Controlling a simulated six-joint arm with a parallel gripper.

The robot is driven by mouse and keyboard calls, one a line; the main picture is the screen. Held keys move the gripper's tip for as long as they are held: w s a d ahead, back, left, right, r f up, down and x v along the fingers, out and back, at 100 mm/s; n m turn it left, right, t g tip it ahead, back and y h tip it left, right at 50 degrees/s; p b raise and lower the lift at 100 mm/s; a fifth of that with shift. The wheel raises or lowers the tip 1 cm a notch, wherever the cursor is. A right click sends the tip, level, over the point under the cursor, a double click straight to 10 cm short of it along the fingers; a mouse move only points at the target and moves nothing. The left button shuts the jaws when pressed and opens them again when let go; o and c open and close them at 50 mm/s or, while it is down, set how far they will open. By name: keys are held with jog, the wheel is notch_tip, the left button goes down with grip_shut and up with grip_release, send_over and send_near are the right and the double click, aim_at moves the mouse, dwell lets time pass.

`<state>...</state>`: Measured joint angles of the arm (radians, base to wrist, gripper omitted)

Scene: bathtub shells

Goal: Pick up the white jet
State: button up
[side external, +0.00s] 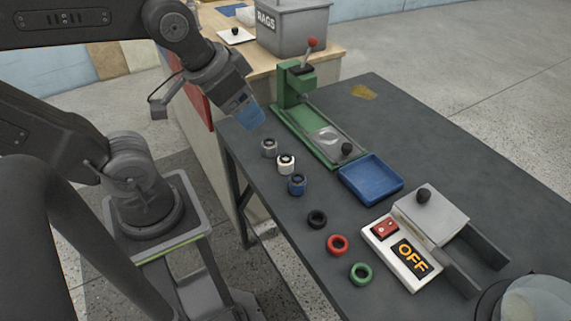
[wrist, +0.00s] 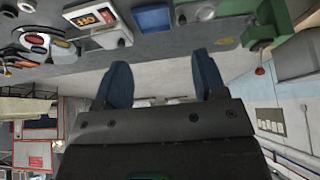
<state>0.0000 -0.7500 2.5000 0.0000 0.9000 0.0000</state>
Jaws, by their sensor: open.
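The white jet (side external: 286,163) stands on the dark table in the side view, a small white piece with a dark centre. It is in a row between a grey jet (side external: 269,147) and a blue jet (side external: 297,184). My gripper (side external: 248,116) is in the air up and left of the jets, near the table's far left corner. Its blue fingers are apart with nothing between them in the wrist view (wrist: 163,68). I cannot make out the white jet in the wrist view.
A black ring (side external: 317,219), red ring (side external: 337,244) and green ring (side external: 361,273) lie nearer the front. A green press (side external: 290,85) stands behind the jets. A blue tray (side external: 371,180) and a switch box reading OFF (side external: 395,257) are to the right.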

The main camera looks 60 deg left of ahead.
jog(key=shift+o, duration=0.8)
